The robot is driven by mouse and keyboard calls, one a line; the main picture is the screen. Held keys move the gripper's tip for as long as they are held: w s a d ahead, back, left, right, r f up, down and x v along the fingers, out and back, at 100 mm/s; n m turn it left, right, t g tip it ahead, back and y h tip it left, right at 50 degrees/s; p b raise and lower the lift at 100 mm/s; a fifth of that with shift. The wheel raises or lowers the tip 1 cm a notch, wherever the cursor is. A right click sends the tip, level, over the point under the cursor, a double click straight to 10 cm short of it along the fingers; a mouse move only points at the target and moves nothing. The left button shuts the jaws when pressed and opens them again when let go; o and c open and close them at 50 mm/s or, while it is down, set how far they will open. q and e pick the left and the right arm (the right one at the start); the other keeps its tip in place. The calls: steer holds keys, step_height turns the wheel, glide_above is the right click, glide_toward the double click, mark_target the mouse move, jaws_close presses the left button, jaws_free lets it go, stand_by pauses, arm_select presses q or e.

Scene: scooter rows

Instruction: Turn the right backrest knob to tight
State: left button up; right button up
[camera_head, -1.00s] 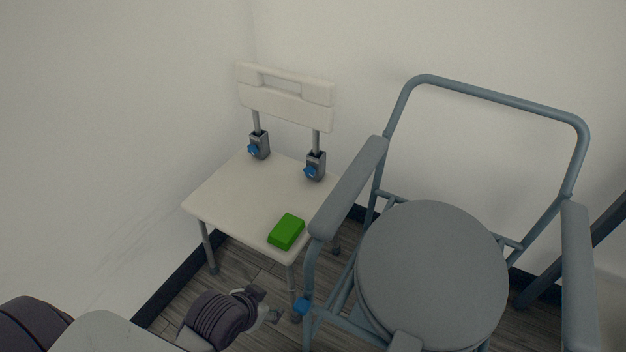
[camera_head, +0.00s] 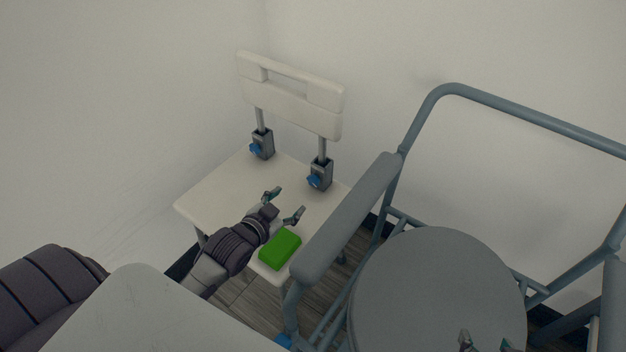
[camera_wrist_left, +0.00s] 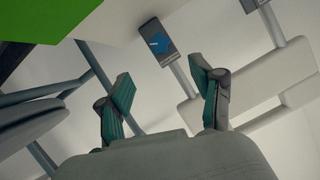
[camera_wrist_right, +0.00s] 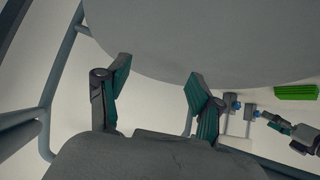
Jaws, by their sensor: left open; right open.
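The right backrest knob (camera_head: 314,181) is a blue knob on the grey clamp block (camera_head: 322,170) at the foot of the right backrest post. It also shows in the left wrist view (camera_wrist_left: 157,43). My left gripper (camera_head: 285,204) is open and empty over the white seat (camera_head: 215,195), nearer to me than the knob and apart from it. My right gripper (camera_head: 486,342) is open and empty over the round grey lid of the commode chair, at the bottom edge. Which way the knob is turned cannot be told.
A green block (camera_head: 280,250) lies on the seat's front corner, close to my left arm. The left backrest knob (camera_head: 256,149) is on the other post. The commode chair (camera_head: 345,215) stands close on the right, its armrest beside the seat. Walls close off the back and left.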

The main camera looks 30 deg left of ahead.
arm_select(q)
steer(key=b, duration=0.2)
glide_toward(312, 182)
steer(key=shift+x, duration=1.25)
steer(key=b+x, duration=0.2)
steer(key=x, duration=0.3)
steer(key=shift+w+f, duration=0.25)
steer(key=shift+w, duration=0.35)
arm_select(e)
steer(key=w+a+r+t+y, duration=0.1)
steer(key=w+a+r+t, duration=0.1)
steer(key=r+t, duration=0.4)
steer(key=w+a+r+t+y, duration=0.2)
steer(key=w+r+t, duration=0.2)
steer(key=r, duration=0.6)
steer(key=shift+w+r+n+t+y, duration=0.15)
steer(key=shift+r+n+t+y, duration=0.2)
steer(key=shift+t, duration=0.65)
steer(key=shift+a, duration=0.1)
